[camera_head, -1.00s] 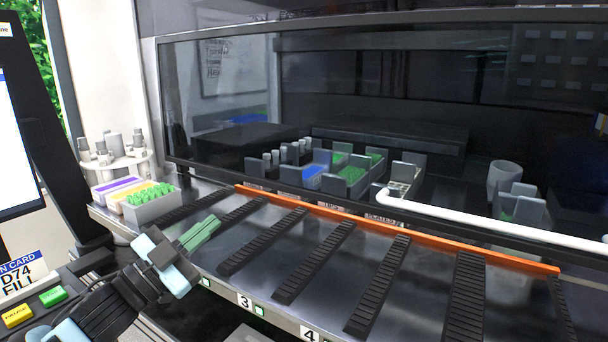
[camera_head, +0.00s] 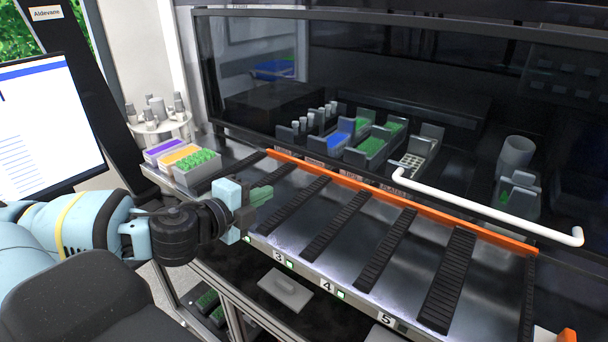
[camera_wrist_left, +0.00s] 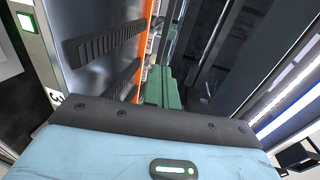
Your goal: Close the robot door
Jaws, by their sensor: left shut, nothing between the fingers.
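The machine's door (camera_head: 300,80) is a large dark see-through panel with a long white handle (camera_head: 480,207) along its lower right part. The door's lower edge stands just above and behind the orange strip (camera_head: 400,203) on the deck. My left gripper (camera_head: 262,195) is shut and empty, over the left front of the deck, well to the left of the handle and apart from it. Its green fingers (camera_wrist_left: 163,88) show closed together in the left wrist view. My right gripper is not in view.
The metal deck (camera_head: 285,232) with several black rails lies in front of the door. Coloured tube boxes (camera_head: 197,168) sit at its left end, beside a white bottle stand (camera_head: 160,125). A monitor (camera_head: 45,130) stands at the far left. Racks (camera_head: 370,150) are behind the panel.

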